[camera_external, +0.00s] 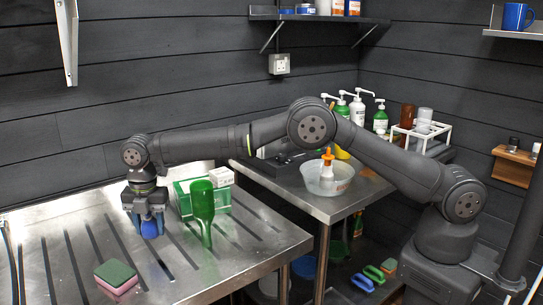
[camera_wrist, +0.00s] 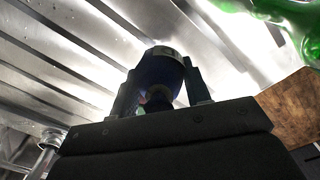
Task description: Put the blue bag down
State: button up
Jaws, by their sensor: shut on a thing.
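The blue bag (camera_external: 149,230) is a small rounded blue thing under my gripper (camera_external: 148,222), over the slotted steel table (camera_external: 245,246). My gripper points down and is shut on it. In the wrist view the bag (camera_wrist: 160,68) shows dark blue between the two fingers (camera_wrist: 160,90), with a pale band at its far end. The fingers and palm hide much of it. It is low over the tabletop; I cannot tell whether it touches.
A green and pink sponge (camera_external: 115,276) lies at the front. A clear bowl (camera_external: 327,177) sits on the other counter. The table's front right is bare.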

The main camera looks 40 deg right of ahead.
aim_at(145, 217)
jog(key=shift+s+a+f, duration=0.2)
jog(key=shift+a+f, duration=0.15)
jog(key=shift+a, duration=0.2)
jog(key=shift+f, duration=2)
jog(key=shift+f, duration=0.1)
jog(key=o, duration=1)
notch_tip(145, 217, up, 12)
jog(key=shift+s+d+r, duration=0.1)
jog(key=shift+f, duration=4.35)
